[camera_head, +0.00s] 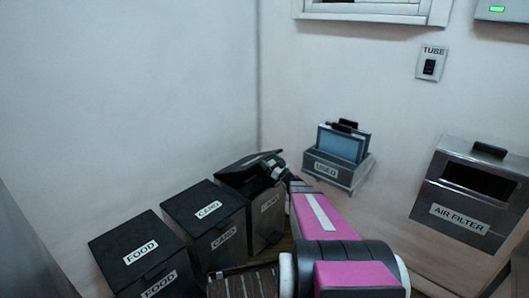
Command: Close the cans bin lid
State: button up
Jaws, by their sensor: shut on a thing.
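The third bin (266,216) in the row of black bins stands at the back, against the corner. The label on its front is too small to read; the other two read FOOD and CARD, so I take it as the cans bin. Its dark lid (243,163) is tilted up, with a dark gap below it. My gripper (274,163) is at the lid's right edge and is shut on the lid. The arm hides part of the bin's right side, and the fingertips are small and partly hidden.
The CARD bin (206,226) and FOOD bin (141,262) stand to the left, lids shut. A grey USED holder (328,171) with blue panels is right of the gripper. A metal AIR FILTER box (456,221) stands at the right. Walls close in behind.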

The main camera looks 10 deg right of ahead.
jog(key=s+d+f, duration=0.2)
jog(key=s+f, duration=0.1)
jog(key=f, duration=1)
jog(key=shift+f, duration=0.2)
jog(key=shift+s, duration=0.1)
jog(key=o, duration=1.1)
jog(key=shift+s, duration=0.1)
jog(key=v, duration=1)
jog(key=shift+s+d, duration=0.35)
